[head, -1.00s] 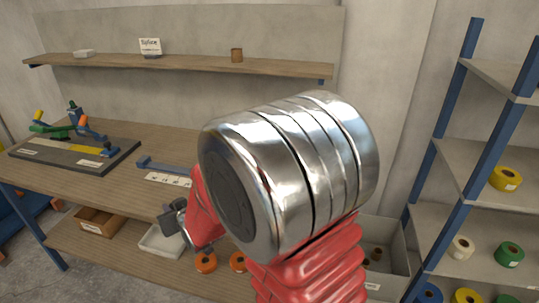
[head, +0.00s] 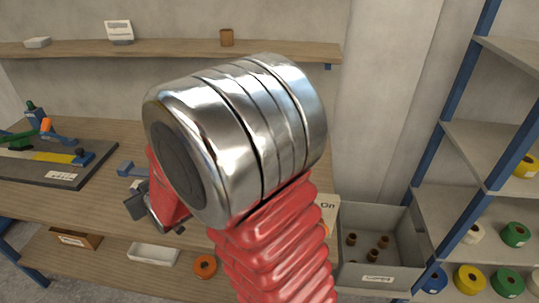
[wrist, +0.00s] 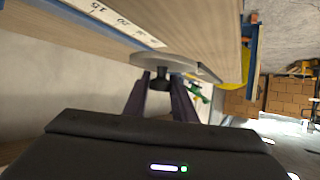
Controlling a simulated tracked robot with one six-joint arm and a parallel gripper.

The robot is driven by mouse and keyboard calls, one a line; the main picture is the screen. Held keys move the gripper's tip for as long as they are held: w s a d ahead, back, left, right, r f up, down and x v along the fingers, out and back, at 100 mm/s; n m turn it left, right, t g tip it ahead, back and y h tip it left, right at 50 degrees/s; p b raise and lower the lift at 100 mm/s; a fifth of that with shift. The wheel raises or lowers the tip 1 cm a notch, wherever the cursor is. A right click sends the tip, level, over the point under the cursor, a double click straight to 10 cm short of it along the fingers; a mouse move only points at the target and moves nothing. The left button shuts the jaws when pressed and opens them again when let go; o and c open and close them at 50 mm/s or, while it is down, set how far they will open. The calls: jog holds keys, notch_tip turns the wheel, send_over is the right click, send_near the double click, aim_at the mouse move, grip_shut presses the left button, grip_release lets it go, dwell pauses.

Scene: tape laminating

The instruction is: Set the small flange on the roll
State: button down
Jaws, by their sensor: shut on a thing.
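In the wrist view my gripper (wrist: 164,80) is shut on a flat grey disc, apparently the small flange (wrist: 185,65), holding it by a dark hub at its middle. The disc shows nearly edge-on beside the wooden bench top (wrist: 205,22). I cannot tell whether it touches anything. In the head view my gripper (head: 148,205) is a dark shape at the left of my red arm, over the bench; its fingertips and the flange cannot be made out there. The roll for the flange cannot be identified; my arm hides much of the bench.
A grey base with blue, green and orange parts (head: 85,165) stands on the bench at left. A grey crate of brown cores (head: 352,275) stands at lower right, beside a blue-posted rack (head: 445,150) with coloured rolls. A wall shelf (head: 180,49) runs behind.

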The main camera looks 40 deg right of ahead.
jog(key=shift+w+d, duration=0.2)
jog(key=shift+w, duration=0.05)
jog(key=shift+r, duration=0.1)
jog(key=shift+w+d+r, duration=0.1)
jog(key=shift+w+d, duration=0.05)
jog(key=shift+d, duration=0.15)
jog(key=d+r, duration=0.5)
jog(key=d, duration=0.5)
jog(key=d+r, duration=0.5)
jog(key=d, duration=0.5)
jog(key=s+d, duration=1.5)
jog(key=d, duration=0.3)
jog(key=shift+s+d+n+y, duration=0.2)
jog(key=shift+d+n+y, duration=0.1)
jog(key=shift+n+y, duration=0.1)
